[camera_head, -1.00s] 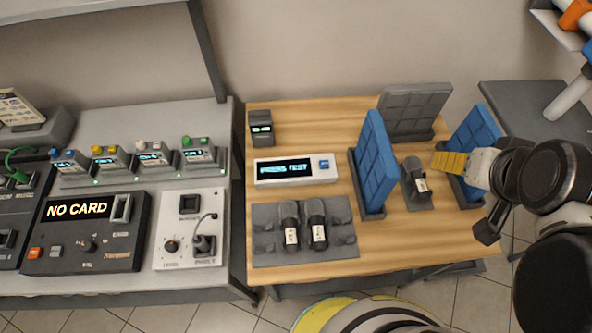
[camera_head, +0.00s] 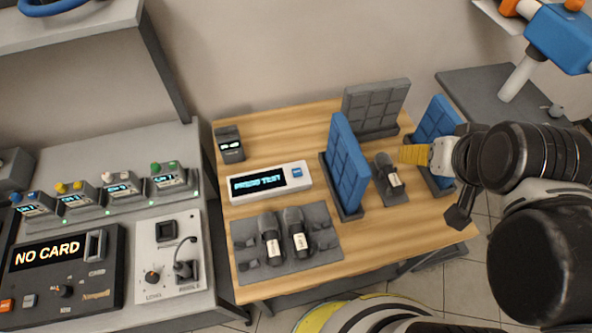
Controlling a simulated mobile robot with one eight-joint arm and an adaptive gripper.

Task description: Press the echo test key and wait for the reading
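The echo test unit (camera_head: 268,182) is a white box on the wooden table; its display reads "PRESS TEST". A blue key (camera_head: 297,172) sits at the right end of its face. My gripper (camera_head: 416,155) is at the table's right side, near the right blue panel, well to the right of the key and apart from it. A yellow block-like piece shows at the gripper's end; I cannot tell whether the fingers are open or shut. A microphone (camera_head: 390,175) lies on a grey stand between the two blue panels.
A left blue panel (camera_head: 347,165), a right blue panel (camera_head: 436,118) and a grey panel (camera_head: 375,107) stand upright on the table. Two microphones lie in a grey tray (camera_head: 325,252). A small dark device (camera_head: 229,144) stands behind the unit. A console (camera_head: 65,270) reads "NO CARD".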

